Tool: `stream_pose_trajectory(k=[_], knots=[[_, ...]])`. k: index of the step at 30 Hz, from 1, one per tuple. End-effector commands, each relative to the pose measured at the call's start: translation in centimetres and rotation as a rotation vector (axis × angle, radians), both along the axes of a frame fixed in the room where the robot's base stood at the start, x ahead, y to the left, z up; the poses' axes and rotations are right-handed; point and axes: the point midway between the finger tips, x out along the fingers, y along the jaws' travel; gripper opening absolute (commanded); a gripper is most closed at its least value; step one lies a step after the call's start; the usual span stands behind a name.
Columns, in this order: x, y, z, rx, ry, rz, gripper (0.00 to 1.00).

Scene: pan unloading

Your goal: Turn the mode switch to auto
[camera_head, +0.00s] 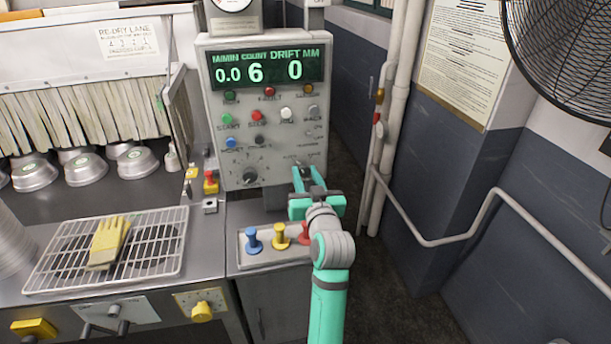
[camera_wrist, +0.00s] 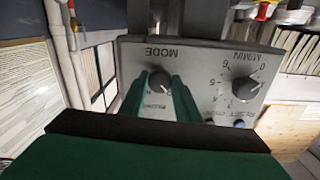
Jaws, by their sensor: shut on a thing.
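The mode switch (camera_wrist: 160,80) is a dark round knob under the upside-down word MODE in the wrist view. It sits on the grey control panel (camera_head: 225,130). My gripper (camera_head: 308,172) reaches the lower right of that panel in the head view and covers the switch there. In the wrist view, the green fingers of my gripper (camera_wrist: 159,86) are on either side of the knob, shut on it. The small labels around the knob are partly hidden, and I cannot tell which position it points to.
A second knob marked M/MIN (camera_wrist: 246,88) is beside the switch; in the head view it is the dial (camera_head: 250,178) at the panel's lower left. Several buttons sit above. A tray with blue (camera_head: 253,240) and yellow (camera_head: 280,236) plungers is below. Pipes (camera_head: 385,120) stand at right.

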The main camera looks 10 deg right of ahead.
Motion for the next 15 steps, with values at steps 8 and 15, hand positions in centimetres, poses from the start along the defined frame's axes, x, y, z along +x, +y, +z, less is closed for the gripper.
stream_pose_trajectory(k=[8, 15], knots=[[-0.01, 0.05, -0.06, -0.087, 0.001, 0.001, 0.07], [-0.01, 0.04, -0.05, -0.104, 0.001, 0.000, 0.07]])
